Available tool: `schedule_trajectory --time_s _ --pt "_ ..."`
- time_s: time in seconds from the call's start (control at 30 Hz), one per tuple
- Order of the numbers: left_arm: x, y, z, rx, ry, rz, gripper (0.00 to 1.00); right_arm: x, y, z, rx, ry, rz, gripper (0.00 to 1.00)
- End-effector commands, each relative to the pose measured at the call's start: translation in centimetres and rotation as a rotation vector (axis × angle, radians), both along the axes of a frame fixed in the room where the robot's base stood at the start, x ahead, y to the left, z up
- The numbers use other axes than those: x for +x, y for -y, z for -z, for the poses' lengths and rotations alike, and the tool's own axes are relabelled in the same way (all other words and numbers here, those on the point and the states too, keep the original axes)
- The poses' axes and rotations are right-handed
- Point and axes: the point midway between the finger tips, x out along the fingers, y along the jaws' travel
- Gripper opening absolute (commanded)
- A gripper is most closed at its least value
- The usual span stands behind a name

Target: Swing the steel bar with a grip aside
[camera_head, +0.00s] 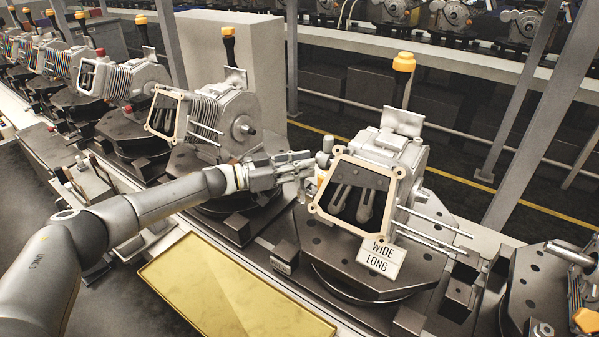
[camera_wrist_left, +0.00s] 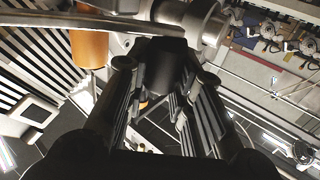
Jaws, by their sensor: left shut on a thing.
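My left gripper (camera_head: 303,167) reaches in from the left to the left side of the near grey engine-like housing (camera_head: 405,153). In the left wrist view its two fingers (camera_wrist_left: 165,72) are closed around a dark grip (camera_wrist_left: 168,62). A steel cylinder (camera_wrist_left: 203,24) is just beyond the grip, and a curved steel piece (camera_wrist_left: 75,20) crosses the top left. In the head view a small steel end (camera_head: 323,159) shows at the fingertips, by the housing's corner. The rest of the bar is hidden or cannot be told apart from the housing. My right gripper is not in view.
The housing stands on a dark fixture plate (camera_head: 330,258) with a "WIDE LONG" sign (camera_head: 382,258) and thin rods (camera_head: 435,232) sticking out right. An orange-capped post (camera_head: 403,65) rises behind. Another housing (camera_head: 222,112) stands left. A yellow panel (camera_head: 230,288) lies in front.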

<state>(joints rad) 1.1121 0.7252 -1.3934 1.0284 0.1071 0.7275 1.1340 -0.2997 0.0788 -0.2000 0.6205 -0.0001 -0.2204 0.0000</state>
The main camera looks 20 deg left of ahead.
Motion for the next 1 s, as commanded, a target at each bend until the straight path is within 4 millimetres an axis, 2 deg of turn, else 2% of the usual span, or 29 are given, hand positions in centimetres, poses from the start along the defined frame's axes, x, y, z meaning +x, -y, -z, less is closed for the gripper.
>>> schedule_trajectory --time_s 0.03,0.23,0.8,0.83,1.0 --pt "0.2 0.0 0.2 0.001 0.004 0.017 0.0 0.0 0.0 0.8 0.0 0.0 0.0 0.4" --pt "0.2 0.3 0.0 -0.002 0.004 0.08 0.0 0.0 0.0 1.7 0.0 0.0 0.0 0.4" --pt "0.2 0.5 -0.3 -0.004 0.003 0.112 0.0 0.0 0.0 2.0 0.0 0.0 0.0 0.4" --pt "0.2 0.5 -0.3 -0.004 0.003 0.112 0.25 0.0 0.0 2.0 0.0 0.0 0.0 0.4" --pt "0.1 0.5 -0.2 -0.003 0.002 0.112 0.45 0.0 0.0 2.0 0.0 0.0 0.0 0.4"
